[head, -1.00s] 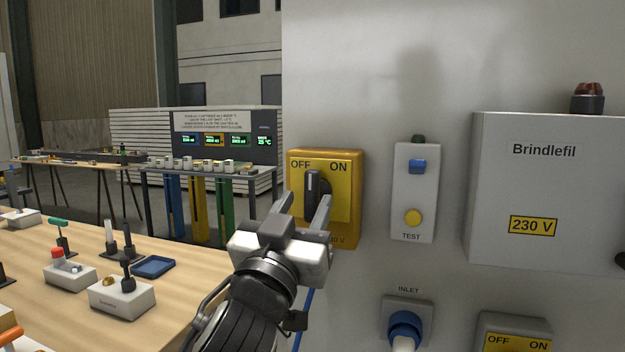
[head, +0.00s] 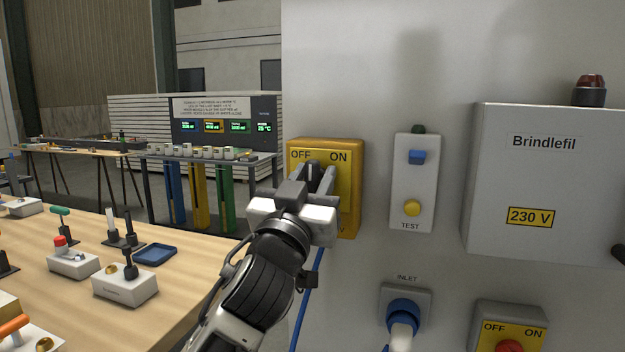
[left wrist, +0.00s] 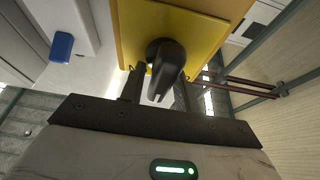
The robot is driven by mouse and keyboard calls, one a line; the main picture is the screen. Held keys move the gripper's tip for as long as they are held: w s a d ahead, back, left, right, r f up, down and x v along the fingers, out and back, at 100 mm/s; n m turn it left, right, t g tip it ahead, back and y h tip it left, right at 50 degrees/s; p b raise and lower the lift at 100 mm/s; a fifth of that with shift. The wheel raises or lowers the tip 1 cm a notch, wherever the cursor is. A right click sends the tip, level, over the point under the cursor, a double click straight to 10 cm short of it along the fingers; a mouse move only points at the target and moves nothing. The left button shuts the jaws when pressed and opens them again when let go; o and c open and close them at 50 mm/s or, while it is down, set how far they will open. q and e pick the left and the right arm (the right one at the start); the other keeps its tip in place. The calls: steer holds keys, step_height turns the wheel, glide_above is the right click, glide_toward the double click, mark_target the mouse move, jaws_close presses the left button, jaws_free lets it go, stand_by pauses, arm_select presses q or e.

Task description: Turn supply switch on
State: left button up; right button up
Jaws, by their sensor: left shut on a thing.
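The supply switch is a yellow box (head: 350,200) on the pale wall panel, marked OFF at left and ON at right. Its black knob (head: 314,173) stands nearly upright in the head view, close to the OFF side. My left gripper (head: 314,182) is shut on the knob, with one finger on each side, and hides the knob's lower part and part of the yellow plate. In the left wrist view the knob (left wrist: 166,62) shows between the two fingers, in front of the yellow plate (left wrist: 205,38). My right gripper is not in view.
Right of the switch are a TEST box (head: 413,185) with blue and yellow buttons and a grey 230 V cabinet (head: 545,180). Below are a blue inlet plug (head: 403,315) and another OFF/ON switch (head: 510,328). A wooden table (head: 195,265) with small devices stands at left.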

arm_select(q)
steer(key=shift+f+m, duration=0.15)
steer(key=shift+m, duration=0.25)
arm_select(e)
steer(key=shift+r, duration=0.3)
arm_select(q)
steer(key=shift+p, duration=0.3)
steer(key=shift+c, duration=0.3)
